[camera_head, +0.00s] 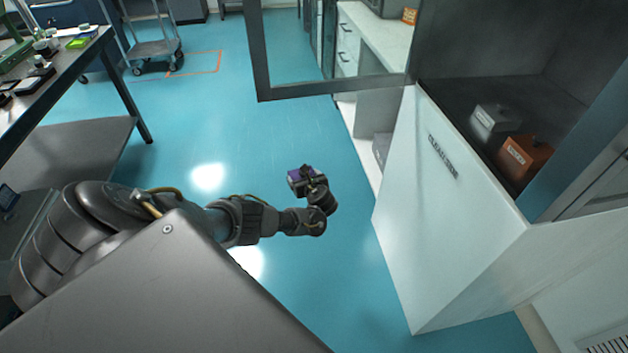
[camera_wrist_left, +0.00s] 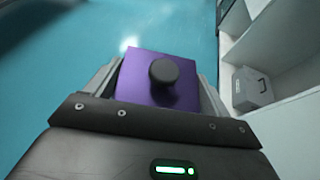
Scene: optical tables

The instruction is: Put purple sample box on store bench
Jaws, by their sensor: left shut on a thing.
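The purple sample box (camera_head: 300,176) is in my left gripper (camera_head: 311,182), held up over the blue floor in the middle of the head view. In the left wrist view the box (camera_wrist_left: 150,87) shows its purple top with a round black knob. The two fingers of my left gripper (camera_wrist_left: 160,90) are shut on its sides. No bench can be surely named as the store bench; a white counter (camera_head: 388,45) stands at the back right. My right gripper is not in view.
A white cabinet (camera_head: 440,220) at the right holds a grey box (camera_head: 495,122) and an orange box (camera_head: 524,160). A framed glass door (camera_head: 335,88) stands open beside it. A dark table (camera_head: 60,75) with small items is at the left. A cart (camera_head: 155,48) stands behind. The middle floor is clear.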

